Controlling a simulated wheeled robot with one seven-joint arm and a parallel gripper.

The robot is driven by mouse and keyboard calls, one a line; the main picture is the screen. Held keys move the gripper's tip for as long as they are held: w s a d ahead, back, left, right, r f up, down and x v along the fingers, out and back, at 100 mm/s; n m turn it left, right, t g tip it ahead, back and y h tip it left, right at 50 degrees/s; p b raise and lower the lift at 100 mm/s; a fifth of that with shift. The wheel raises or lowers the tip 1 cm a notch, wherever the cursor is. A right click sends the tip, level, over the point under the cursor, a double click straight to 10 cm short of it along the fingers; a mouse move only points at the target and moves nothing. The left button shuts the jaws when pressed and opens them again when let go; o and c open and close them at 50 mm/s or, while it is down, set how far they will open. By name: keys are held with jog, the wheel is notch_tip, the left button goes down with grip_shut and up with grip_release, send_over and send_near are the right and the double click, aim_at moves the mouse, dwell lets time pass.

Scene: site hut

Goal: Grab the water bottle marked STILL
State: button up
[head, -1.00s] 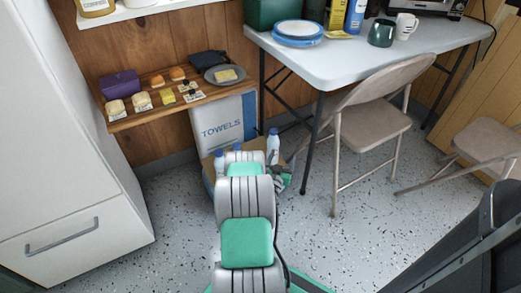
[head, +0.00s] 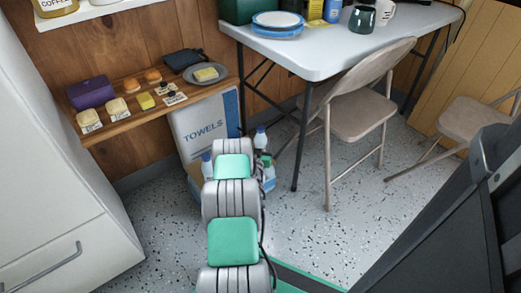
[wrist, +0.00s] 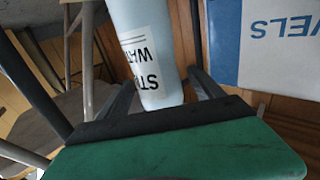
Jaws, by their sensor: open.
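A pale blue-white water bottle (wrist: 146,45) shows upside down in the wrist view. Its white label (wrist: 148,68) reads "ST" and "WAT", with the rest cut off. My gripper (wrist: 162,92) is open, with one dark finger on each side of the bottle's near end. I cannot tell whether either finger touches it. In the head view, bottles with blue caps stand low by the towels box, one at the left (head: 206,166) and one at the right (head: 260,138).
The towels box (head: 204,128) stands behind the bottles, under a wooden shelf (head: 137,118) with food and a plate. A white table (head: 330,55) and a folding chair (head: 358,115) are at the right. A white cabinet (head: 60,190) is at the left. Speckled floor (head: 310,235) is free in front.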

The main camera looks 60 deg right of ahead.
grip_shut()
dwell(0.8)
jog(key=shift+r, duration=0.1)
